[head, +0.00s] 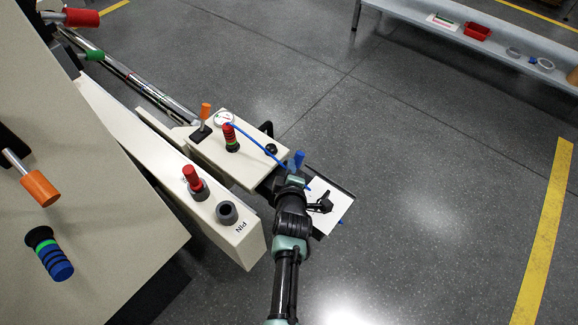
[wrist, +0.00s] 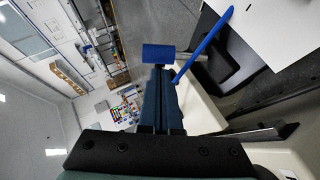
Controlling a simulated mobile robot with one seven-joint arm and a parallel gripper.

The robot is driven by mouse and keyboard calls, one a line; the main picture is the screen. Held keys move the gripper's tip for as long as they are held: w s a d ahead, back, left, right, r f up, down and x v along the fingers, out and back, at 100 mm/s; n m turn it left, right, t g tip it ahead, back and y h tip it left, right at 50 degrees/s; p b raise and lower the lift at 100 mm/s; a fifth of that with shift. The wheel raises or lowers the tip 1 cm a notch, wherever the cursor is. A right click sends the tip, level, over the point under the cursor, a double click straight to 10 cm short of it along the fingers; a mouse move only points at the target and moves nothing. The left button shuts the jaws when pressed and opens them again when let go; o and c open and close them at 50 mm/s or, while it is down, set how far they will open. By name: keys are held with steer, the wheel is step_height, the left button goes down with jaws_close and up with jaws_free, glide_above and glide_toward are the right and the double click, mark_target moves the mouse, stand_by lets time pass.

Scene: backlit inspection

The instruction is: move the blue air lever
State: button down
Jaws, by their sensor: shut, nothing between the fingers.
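The blue air lever (head: 299,158) shows as a short blue grip at the right end of the cream panel, just beyond my gripper. In the wrist view its blue cylindrical grip (wrist: 158,53) sits right at the fingertips. My gripper (wrist: 160,76) is shut and empty, with the grip beyond or against its tips; I cannot tell whether they touch. In the head view my gripper (head: 295,180) hides the lever's base. A thin blue hose (head: 262,150) runs from the panel toward my gripper and passes beside the fingers in the wrist view (wrist: 204,43).
The cream panel (head: 240,172) carries an orange-handled lever (head: 206,110), a red-topped stack light (head: 230,137) and a gauge (head: 224,117). A white card (head: 322,222) lies right of my gripper. Floor to the right is clear.

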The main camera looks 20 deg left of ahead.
steer(key=shift+w+d, duration=0.15)
steer(key=shift+w, duration=0.3)
steer(key=shift+r, duration=0.1)
stand_by(0.5)
